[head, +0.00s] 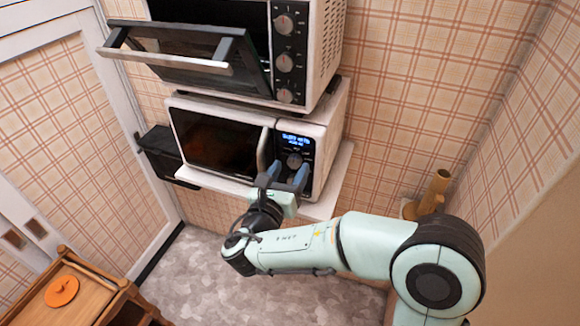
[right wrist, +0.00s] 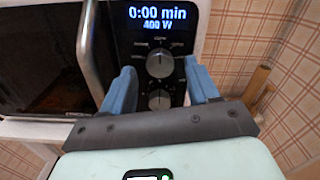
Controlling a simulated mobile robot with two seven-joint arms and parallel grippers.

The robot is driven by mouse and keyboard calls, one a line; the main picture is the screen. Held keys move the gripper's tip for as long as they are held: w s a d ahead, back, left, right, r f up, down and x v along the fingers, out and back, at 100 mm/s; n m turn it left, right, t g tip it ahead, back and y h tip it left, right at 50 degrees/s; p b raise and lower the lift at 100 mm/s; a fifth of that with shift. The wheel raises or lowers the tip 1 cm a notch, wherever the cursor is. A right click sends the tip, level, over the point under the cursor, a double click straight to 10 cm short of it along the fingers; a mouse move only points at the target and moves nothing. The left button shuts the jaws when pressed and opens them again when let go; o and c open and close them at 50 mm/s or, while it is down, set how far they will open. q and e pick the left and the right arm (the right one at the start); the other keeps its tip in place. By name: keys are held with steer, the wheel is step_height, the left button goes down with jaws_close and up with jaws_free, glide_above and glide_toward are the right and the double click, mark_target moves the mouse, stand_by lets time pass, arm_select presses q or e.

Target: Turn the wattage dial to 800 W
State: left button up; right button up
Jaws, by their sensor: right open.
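The white microwave (head: 222,143) stands on a shelf, its dark control panel at the right. In the right wrist view its display (right wrist: 158,18) reads "0:00 min" and "400 W". Below it are an upper dial (right wrist: 160,64) and a lower dial (right wrist: 159,99); the small labels are too blurred to tell which sets wattage. The upper dial also shows in the head view (head: 294,160). My right gripper (head: 289,174) is open in front of the panel, its blue fingertips (right wrist: 158,70) left and right of the upper dial. I cannot tell whether they touch it. My left gripper is out of view.
A toaster oven (head: 318,50) sits above the microwave with its door (head: 168,60) hanging open. The microwave's door handle (right wrist: 88,55) is just left of the panel. A wooden cabinet (head: 75,295) stands at lower left. The floor (head: 200,275) before the shelf looks clear.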

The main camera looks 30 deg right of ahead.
steer(key=shift+w+d, duration=0.3)
steer(key=shift+d, duration=0.05)
steer(key=c, duration=1)
steer(key=shift+c, duration=0.2)
